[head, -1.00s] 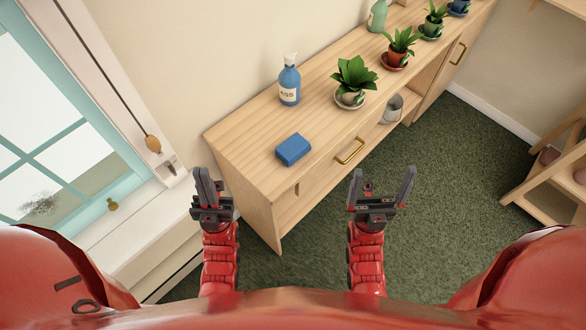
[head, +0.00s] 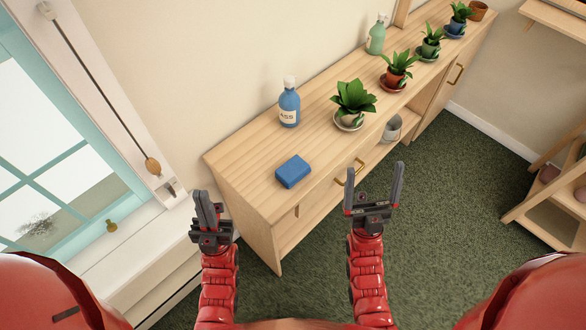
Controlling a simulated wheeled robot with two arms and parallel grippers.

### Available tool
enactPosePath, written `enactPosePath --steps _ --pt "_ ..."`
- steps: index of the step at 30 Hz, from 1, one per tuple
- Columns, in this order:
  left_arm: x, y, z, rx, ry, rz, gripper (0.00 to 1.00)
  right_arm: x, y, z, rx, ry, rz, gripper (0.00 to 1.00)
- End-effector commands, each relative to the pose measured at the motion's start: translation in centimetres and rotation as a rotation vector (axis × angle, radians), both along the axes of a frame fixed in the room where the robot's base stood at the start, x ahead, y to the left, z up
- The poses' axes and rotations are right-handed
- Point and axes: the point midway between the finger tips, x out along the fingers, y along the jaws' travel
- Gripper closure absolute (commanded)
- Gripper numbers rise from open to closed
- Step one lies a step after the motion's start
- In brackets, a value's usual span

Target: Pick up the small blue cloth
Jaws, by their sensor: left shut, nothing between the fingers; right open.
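The small blue cloth (head: 293,172) is a folded block lying on the near left part of the wooden sideboard top (head: 245,157). My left gripper (head: 206,206) is shut and empty, left of the cloth and beside the sideboard's left end. My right gripper (head: 374,187) is open and empty, right of the cloth and in front of the sideboard. Neither gripper touches the cloth, and the cloth is fully in view.
A blue pump bottle (head: 289,105) stands behind the cloth. A potted plant (head: 353,100) stands to its right, with several more plants and a green bottle (head: 376,37) beyond. A window (head: 60,160) is at left. A wooden shelf (head: 550,205) stands at right. Green carpet (head: 450,200) is clear between.

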Motion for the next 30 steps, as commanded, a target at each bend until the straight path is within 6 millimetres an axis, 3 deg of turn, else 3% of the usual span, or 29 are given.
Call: enactPosePath --steps 1,4,9,12,15,19,23,26,30 --pt "0.0 0.0 0.9 0.000 0.000 0.000 1.00 3.0 0.6 0.6 -0.001 0.075 0.046 0.00" --pt "0.0 0.0 2.2 0.000 0.000 0.000 1.00 10.9 2.1 -0.1 0.011 0.310 0.157 0.00" --pt "0.0 0.0 4.1 0.000 0.000 0.000 1.00 22.9 5.6 -3.7 0.068 0.754 0.312 0.00" --pt "0.0 0.0 5.2 0.000 0.000 0.000 1.00 28.1 7.6 -6.3 0.121 1.012 0.369 0.00" --pt "0.0 0.0 6.4 0.000 0.000 0.000 1.00 31.8 9.4 -8.9 0.193 1.264 0.396 0.00" --pt "0.0 0.0 7.8 0.000 0.000 0.000 1.00 34.2 11.4 -12.0 0.313 1.586 0.389 0.00" --pt "0.0 0.0 9.3 0.000 0.000 0.000 1.00 33.9 13.0 -14.0 0.463 1.894 0.331 0.00" --pt "0.0 0.0 10.4 0.000 0.000 0.000 1.00 32.0 13.9 -14.3 0.590 2.114 0.248 0.00" --pt "0.0 0.0 11.8 0.000 0.000 0.000 1.00 27.4 14.9 -13.4 0.769 2.387 0.079 0.00"
